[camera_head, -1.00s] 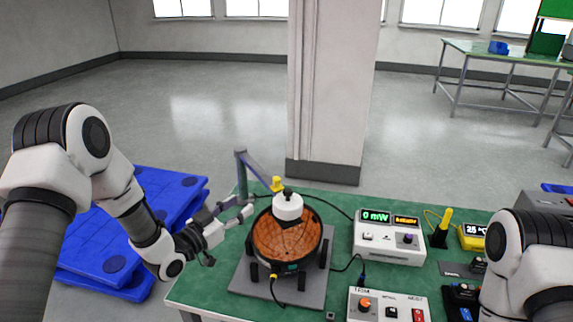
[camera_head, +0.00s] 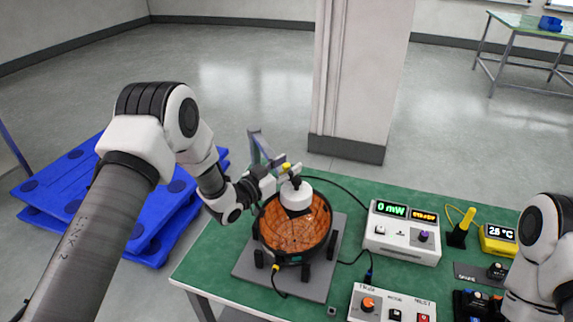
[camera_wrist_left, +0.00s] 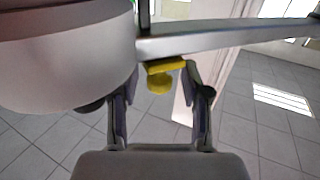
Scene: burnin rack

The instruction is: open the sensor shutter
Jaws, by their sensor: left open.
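The white cylindrical sensor head (camera_head: 296,196) sits over a round orange-brown gridded disc (camera_head: 292,234) in a black holder. A grey swing arm (camera_head: 261,146) reaches toward it from behind, with a small yellow tab (camera_head: 286,167) near the sensor's top. My left gripper (camera_head: 284,170) is at this yellow tab, just behind and above the sensor head. In the left wrist view the yellow tab and its round knob (camera_wrist_left: 159,82) hang under the grey bar, between my open, spread fingers, beyond their tips or level with them. The white sensor head (camera_wrist_left: 70,62) fills the left. My right gripper is out of view.
On the green bench stand a meter reading 0 mW (camera_head: 402,236), a control box with knobs (camera_head: 392,305) and a yellow 25 °C display (camera_head: 498,239). Black cables run across the bench. Blue pallets (camera_head: 70,190) lie on the floor at left.

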